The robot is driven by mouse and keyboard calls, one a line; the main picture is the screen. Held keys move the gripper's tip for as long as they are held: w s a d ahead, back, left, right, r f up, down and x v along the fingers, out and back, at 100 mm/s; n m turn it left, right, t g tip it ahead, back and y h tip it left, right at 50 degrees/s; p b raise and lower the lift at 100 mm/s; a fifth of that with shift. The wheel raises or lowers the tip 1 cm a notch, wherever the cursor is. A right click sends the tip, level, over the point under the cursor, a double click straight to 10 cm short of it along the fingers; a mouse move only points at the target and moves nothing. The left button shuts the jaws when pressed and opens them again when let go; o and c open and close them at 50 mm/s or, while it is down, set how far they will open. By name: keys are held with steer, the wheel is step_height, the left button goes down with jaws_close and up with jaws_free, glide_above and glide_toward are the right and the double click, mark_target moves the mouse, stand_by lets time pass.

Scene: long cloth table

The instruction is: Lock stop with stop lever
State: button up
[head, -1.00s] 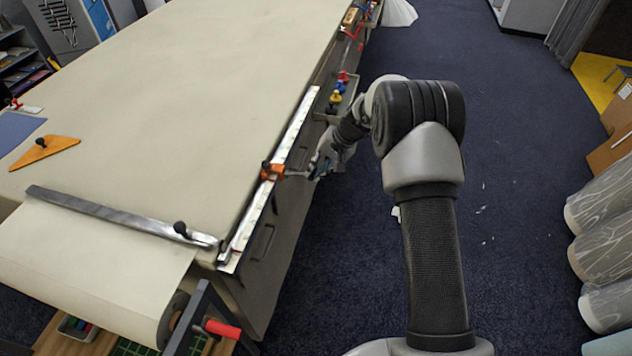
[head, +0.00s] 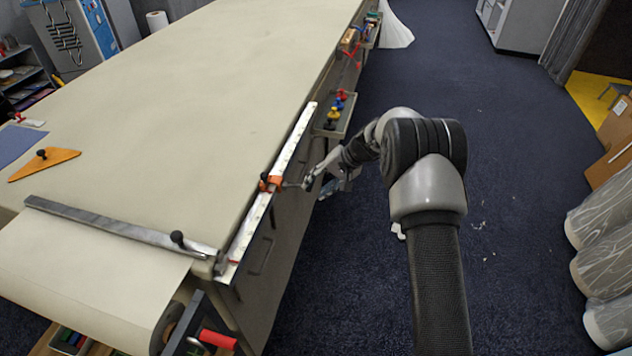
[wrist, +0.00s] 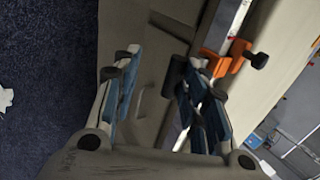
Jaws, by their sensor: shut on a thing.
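The orange stop (head: 268,183) sits on the white measuring rail along the table's right edge. It also shows in the wrist view (wrist: 219,63), with a black knob (wrist: 259,60) on it. A thin stop lever (head: 290,185) sticks out from the stop toward my gripper (head: 308,183). In the wrist view my gripper (wrist: 162,64) has its blue-padded fingers on either side of the picture's middle. It is shut on the lever, beside the table's side; the exact contact is hard to see.
The white rail (head: 287,154) runs along the cloth table (head: 180,110). A steel bar (head: 110,222) crosses the near end above a cloth roll. A small tray (head: 335,125) with coloured pieces hangs farther along the side. Blue carpet right of the arm is open.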

steer(key=shift+o, duration=1.3)
steer(key=shift+s+d+f, duration=0.25)
steer(key=shift+s+f, duration=0.05)
steer(key=shift+f, duration=0.3)
steer(key=v, duration=1.2)
steer(key=shift+w+r, duration=0.3)
steer(key=shift+r, duration=0.1)
steer(key=shift+a, duration=0.15)
